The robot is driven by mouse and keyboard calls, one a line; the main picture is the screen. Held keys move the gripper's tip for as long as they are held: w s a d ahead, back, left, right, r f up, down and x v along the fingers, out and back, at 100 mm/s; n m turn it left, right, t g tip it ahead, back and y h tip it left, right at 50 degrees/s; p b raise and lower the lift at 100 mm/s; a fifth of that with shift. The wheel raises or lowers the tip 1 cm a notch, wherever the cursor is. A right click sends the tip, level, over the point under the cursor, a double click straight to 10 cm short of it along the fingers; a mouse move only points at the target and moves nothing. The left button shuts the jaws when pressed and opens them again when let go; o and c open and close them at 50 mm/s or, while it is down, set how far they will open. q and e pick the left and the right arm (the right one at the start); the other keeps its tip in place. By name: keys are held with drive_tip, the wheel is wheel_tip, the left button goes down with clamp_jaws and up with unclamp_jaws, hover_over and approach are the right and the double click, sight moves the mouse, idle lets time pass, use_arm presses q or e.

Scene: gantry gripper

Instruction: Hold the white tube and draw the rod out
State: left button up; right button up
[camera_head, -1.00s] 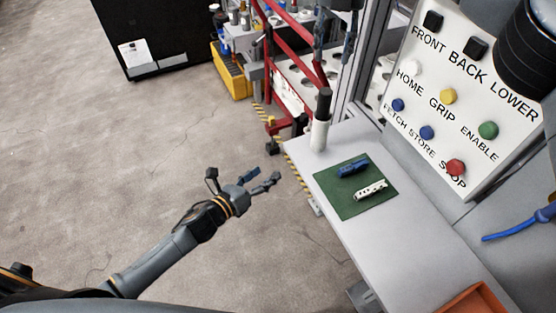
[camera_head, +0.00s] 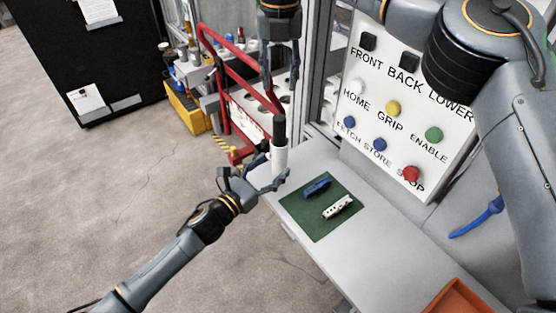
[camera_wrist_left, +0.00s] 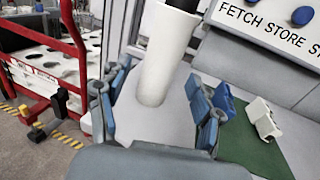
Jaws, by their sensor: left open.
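The white tube (camera_head: 279,160) stands upright near the left end of the grey bench, with the black rod (camera_head: 279,128) sticking out of its top. My left gripper (camera_head: 273,172) is open at the tube. In the left wrist view the white tube (camera_wrist_left: 165,55) stands between the two spread blue fingers (camera_wrist_left: 158,108), with gaps on both sides, and the rod (camera_wrist_left: 184,4) is cut off at the top edge.
A green mat (camera_head: 318,222) on the bench holds a blue item (camera_head: 317,187) and a white item (camera_head: 338,207). A button panel (camera_head: 405,110) stands behind. A red frame (camera_head: 232,80) is to the left. An orange tray (camera_head: 462,300) lies at the front right.

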sight(275, 164)
use_arm(q)
drive_tip(key=shift+x, duration=1.8)
drive_tip(key=c, duration=1.3)
use_arm(e)
drive_tip(key=o, duration=0.4)
drive_tip(key=shift+a+f, duration=0.1)
drive_tip(key=shift+f, duration=0.05)
drive_tip(key=shift+f+n, duration=0.45)
drive_tip(key=shift+n, duration=0.35)
drive_tip(key=shift+f, duration=0.45)
wheel_tip(275, 164, down, 11)
drive_tip(key=shift+f, duration=0.15)
